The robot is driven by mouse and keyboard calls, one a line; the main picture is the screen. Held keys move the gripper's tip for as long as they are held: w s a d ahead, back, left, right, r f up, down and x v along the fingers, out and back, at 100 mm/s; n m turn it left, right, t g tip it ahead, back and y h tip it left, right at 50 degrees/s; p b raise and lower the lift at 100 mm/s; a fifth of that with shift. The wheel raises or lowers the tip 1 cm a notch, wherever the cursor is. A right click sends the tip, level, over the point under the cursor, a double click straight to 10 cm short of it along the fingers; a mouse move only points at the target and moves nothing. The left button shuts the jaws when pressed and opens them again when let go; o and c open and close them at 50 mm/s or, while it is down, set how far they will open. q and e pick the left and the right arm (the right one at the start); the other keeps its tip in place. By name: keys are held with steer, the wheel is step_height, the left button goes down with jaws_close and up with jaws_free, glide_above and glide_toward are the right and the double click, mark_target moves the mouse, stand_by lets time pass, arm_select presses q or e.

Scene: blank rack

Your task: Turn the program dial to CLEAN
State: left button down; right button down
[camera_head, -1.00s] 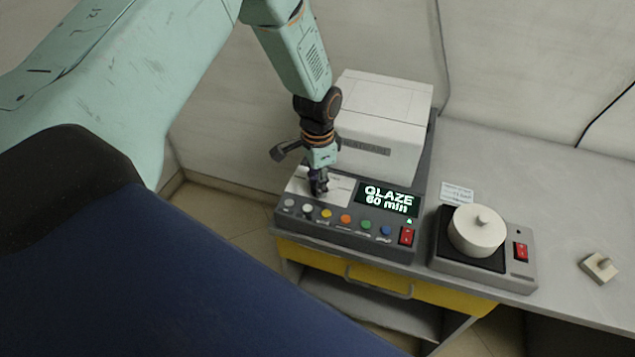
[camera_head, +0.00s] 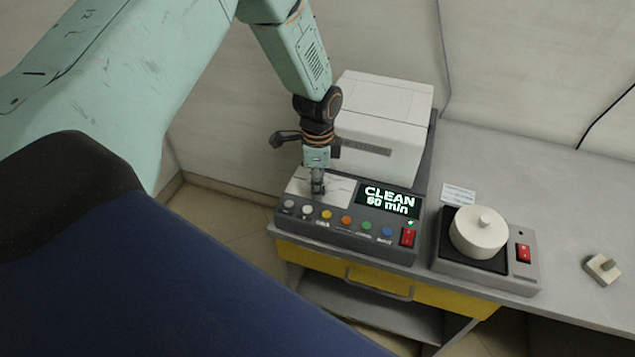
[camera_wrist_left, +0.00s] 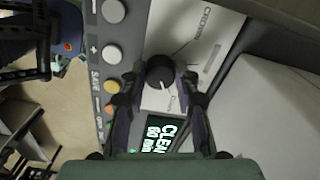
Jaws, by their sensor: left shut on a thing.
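The program dial (camera_wrist_left: 160,72) is a round black knob with a white pointer mark, on a white panel (camera_wrist_left: 213,40) of the control box. My left gripper (camera_head: 318,190) points down over this panel in the head view and hides the dial there. In the left wrist view my left gripper (camera_wrist_left: 160,78) has one finger on each side of the dial and is shut on it. The display (camera_head: 389,199) reads "CLEAN 60 min" in the head view. My right gripper is in neither view.
Several coloured buttons (camera_head: 346,221) and a red switch (camera_head: 408,237) line the box's front. A white machine housing (camera_head: 385,105) stands behind. To the right are a device with a white lidded pot (camera_head: 478,232) and a small block (camera_head: 602,268). The table (camera_head: 540,175) is clear behind them.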

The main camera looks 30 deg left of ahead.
arm_select(q)
steer(key=shift+w+r, duration=0.1)
steer(key=shift+w, duration=0.05)
steer(key=c, duration=1)
jaws_free()
step_height(320, 180, up, 12)
steer(key=shift+f, duration=0.1)
